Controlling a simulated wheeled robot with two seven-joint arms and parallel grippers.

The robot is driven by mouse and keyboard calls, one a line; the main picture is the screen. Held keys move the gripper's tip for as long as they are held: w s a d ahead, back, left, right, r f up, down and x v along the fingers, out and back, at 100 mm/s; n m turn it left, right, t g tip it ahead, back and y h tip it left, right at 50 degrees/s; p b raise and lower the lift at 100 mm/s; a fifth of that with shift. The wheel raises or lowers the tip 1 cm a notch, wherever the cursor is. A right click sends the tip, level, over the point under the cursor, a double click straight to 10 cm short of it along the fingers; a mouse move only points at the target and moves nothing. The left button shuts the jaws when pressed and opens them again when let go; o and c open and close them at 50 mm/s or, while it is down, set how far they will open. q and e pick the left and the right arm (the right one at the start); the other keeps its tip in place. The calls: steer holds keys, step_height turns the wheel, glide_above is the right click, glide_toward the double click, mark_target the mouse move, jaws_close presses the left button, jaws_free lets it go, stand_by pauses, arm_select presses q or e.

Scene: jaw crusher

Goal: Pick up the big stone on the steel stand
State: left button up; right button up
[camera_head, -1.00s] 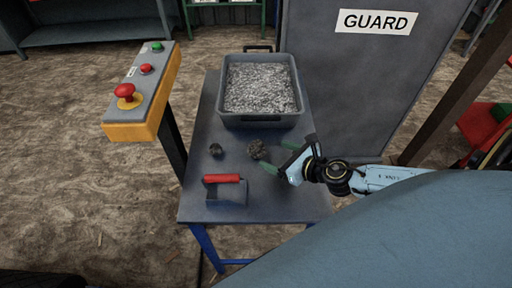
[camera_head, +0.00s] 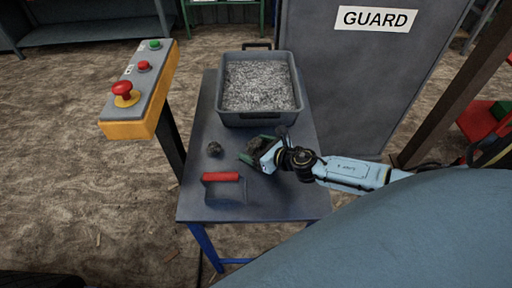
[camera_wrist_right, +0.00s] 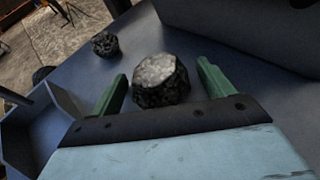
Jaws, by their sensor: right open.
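The big stone (camera_head: 257,146) is dark and rough and sits on the steel stand (camera_head: 250,200). It shows in the right wrist view (camera_wrist_right: 160,79) with a pale grey top. My right gripper (camera_head: 258,150) has come in from the right and is open. Its two green fingers (camera_wrist_right: 158,84) stand on either side of the big stone, with a gap visible beside it in the wrist view. In the head view the gripper partly hides the stone. A smaller dark stone (camera_head: 214,149) lies to the left and also shows in the wrist view (camera_wrist_right: 105,43). My left gripper is not in view.
A grey tray of crushed stone (camera_head: 228,117) stands at the back of the stand. A scoop with a red handle (camera_head: 221,177) lies in front. A control box (camera_head: 140,90) with buttons is at left, and a guard panel (camera_head: 350,90) at right.

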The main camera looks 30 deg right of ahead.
steer(key=c, duration=1.2)
steer(key=shift+c, duration=0.4)
steer(key=shift+r, duration=0.15)
